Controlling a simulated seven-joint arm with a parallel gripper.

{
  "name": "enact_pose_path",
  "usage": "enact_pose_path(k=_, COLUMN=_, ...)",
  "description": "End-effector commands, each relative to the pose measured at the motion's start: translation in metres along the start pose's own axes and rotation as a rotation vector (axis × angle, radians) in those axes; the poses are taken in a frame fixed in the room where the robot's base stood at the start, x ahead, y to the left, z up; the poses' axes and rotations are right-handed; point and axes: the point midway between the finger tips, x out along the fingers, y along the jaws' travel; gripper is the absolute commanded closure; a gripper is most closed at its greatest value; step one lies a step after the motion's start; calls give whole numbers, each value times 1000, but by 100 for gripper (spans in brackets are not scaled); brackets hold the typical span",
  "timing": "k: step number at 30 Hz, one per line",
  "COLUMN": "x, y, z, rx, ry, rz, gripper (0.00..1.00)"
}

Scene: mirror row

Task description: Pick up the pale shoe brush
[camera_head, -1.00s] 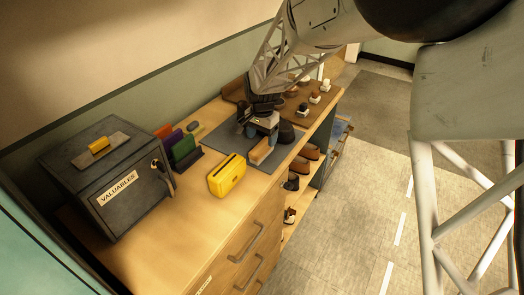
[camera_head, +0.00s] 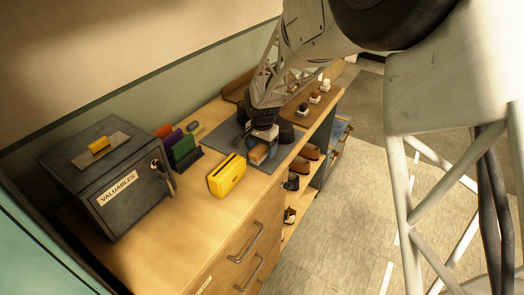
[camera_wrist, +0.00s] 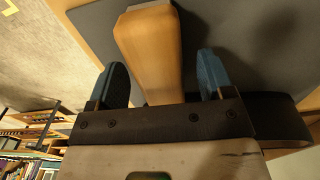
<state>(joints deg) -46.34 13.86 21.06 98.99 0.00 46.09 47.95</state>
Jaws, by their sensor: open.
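The pale shoe brush (camera_head: 258,154) lies on the grey mat (camera_head: 284,152) on the counter, partly hidden by my gripper in the head view. In the wrist view the brush (camera_wrist: 148,48) shows as a smooth light-wood block. My gripper (camera_head: 265,142) is down over the brush and open. In the wrist view, its two blue fingers (camera_wrist: 163,75) stand on either side of the brush, with a gap visible on both sides. The brush's near end is hidden behind the gripper body.
A yellow slotted box (camera_head: 227,176) stands left of the mat, near a rack of coloured cards (camera_head: 183,149). A grey valuables box (camera_head: 108,186) is farther left. Dark shoe-like shapes are beside my gripper. Small brushes stand on a brown board (camera_head: 313,101) behind it.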

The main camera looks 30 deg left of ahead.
Motion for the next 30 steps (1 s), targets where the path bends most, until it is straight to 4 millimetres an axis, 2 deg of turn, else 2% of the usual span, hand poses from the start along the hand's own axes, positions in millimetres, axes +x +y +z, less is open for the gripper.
enact_pose_path(k=2, x=0, y=0, z=0, rx=0, ry=0, rz=0, gripper=26)
enact_pose_path(k=3, x=0, y=0, z=0, rx=0, ry=0, rz=0, gripper=29)
enact_pose_path(k=12, x=0, y=0, z=0, rx=0, ry=0, rz=0, gripper=75)
enact_pose_path(k=14, x=0, y=0, z=0, rx=0, ry=0, rz=0, gripper=81)
enact_pose_path(k=23, x=-2, y=0, z=0, rx=0, ry=1, rz=-1, gripper=81)
enact_pose_path(k=30, x=-14, y=0, z=0, rx=0, ry=1, rz=-1, gripper=81)
